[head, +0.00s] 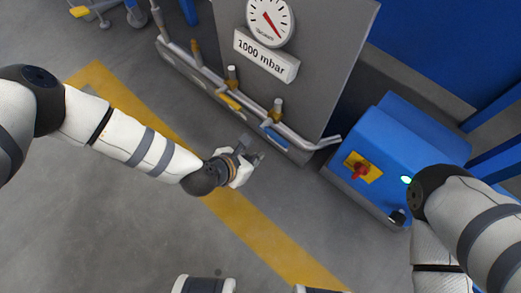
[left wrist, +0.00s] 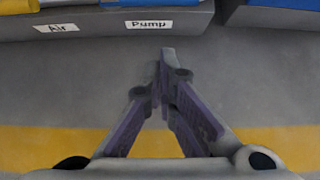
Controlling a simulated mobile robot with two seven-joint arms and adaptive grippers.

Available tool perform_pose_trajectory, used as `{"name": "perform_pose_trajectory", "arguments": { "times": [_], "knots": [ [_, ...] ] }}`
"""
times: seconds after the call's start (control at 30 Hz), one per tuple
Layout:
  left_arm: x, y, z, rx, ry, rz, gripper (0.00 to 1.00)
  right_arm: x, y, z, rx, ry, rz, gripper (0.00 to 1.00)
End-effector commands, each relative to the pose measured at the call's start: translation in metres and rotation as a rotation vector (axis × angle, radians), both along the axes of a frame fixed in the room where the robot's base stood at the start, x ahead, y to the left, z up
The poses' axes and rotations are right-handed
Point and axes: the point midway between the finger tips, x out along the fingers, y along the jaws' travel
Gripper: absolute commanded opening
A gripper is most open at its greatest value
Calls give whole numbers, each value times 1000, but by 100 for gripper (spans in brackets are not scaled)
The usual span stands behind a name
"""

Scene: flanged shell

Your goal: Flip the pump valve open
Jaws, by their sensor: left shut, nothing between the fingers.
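The pump valve has a blue lever (head: 273,137) on the pipe at the foot of the grey panel in the head view. The lever appears to lie roughly along the pipe. In the left wrist view a label reading "Pump" (left wrist: 149,24) is at the top, with a strip of blue (left wrist: 150,3) above it, cut off by the edge. My left gripper (head: 254,157) is shut and empty, below and a little left of the blue lever, apart from it. My right gripper is out of view.
A yellow lever (head: 230,101) sits left of the blue one, by the "Air" label (left wrist: 56,28). A gauge (head: 270,20) and a "1000 mbar" sign (head: 266,54) are on the panel (head: 325,50). A blue pump unit (head: 415,145) with a red knob (head: 359,171) stands right.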

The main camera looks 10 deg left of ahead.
Motion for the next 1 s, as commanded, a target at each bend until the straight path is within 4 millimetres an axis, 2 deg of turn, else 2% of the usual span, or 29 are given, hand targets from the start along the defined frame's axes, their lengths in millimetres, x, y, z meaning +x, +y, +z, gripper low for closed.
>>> {"name": "perform_pose_trajectory", "arguments": {
  "times": [0.03,0.1,0.37,0.6,1.0],
  "knots": [
    [5,-5,-12,0,1,-3,0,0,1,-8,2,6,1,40],
    [13,-10,-25,2,1,-2,0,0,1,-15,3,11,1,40],
    [43,-32,-67,2,-2,-3,0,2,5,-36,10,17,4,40],
    [49,-37,-33,-1,-1,-3,0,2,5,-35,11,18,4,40],
    [50,-37,-26,0,1,-1,0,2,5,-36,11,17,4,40]
  ]
}}
